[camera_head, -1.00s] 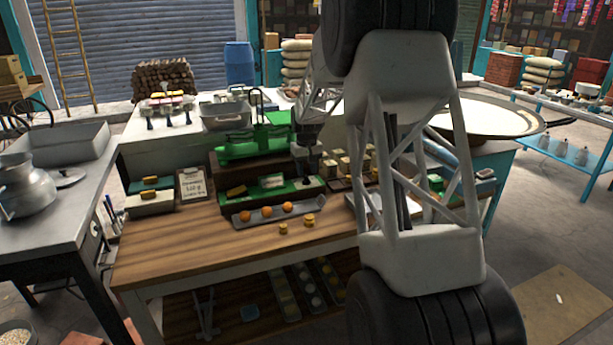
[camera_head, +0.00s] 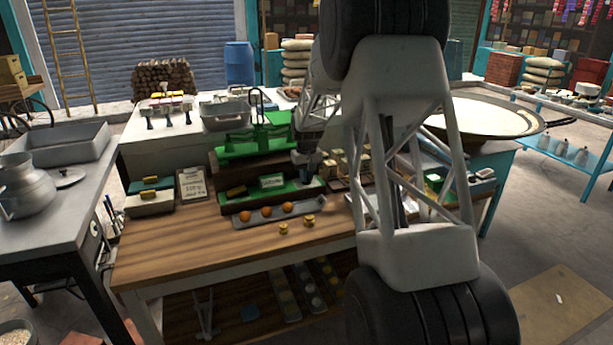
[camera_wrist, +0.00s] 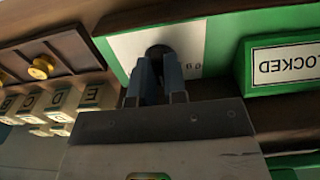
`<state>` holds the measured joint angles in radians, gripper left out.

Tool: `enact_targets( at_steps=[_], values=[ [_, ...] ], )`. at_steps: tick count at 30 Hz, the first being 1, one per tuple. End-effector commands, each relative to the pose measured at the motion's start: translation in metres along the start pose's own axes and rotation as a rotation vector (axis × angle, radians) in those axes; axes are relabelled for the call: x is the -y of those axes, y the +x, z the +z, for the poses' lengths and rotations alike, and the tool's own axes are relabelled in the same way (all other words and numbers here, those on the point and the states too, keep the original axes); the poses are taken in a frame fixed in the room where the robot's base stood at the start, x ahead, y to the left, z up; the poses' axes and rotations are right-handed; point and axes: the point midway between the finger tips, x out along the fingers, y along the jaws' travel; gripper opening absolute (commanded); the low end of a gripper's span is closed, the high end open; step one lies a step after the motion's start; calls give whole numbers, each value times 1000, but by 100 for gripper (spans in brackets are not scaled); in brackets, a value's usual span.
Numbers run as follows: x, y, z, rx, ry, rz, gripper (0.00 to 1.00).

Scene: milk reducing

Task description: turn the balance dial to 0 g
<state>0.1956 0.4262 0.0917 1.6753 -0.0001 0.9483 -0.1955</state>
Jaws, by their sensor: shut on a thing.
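The green balance (camera_head: 250,147) stands at the back of the wooden table. Below it is a long green base (camera_head: 290,191) with a white label plate. In the wrist view a white dial plate (camera_wrist: 193,42) is set in the green front, with small upside-down marks that I cannot read surely. A dark round dial knob (camera_wrist: 158,50) sits on this plate. My gripper (camera_wrist: 158,72) is shut on the knob, its two blue-grey fingers on either side, hiding part of it. My gripper (camera_head: 306,178) also shows in the head view at the base's right end.
A green block beside the dial carries a LOCKED sign (camera_wrist: 288,62). Lettered blocks (camera_wrist: 65,100) and a tray with brass weights (camera_wrist: 40,68) lie on the other side. A grey tray (camera_head: 262,217) with orange balls is in front. The table's front is mostly clear.

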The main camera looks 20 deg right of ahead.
Motion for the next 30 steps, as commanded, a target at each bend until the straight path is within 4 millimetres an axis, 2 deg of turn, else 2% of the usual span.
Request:
enact_targets(
  at_steps=[5,18,29,30],
  values=[
    [0,0,0,-1,-20,0,0],
    [0,-1,0,-1,-249,0,0],
    [0,-1,0,-1,-266,0,0],
    [0,-1,0,-1,-266,0,19]
  ],
)
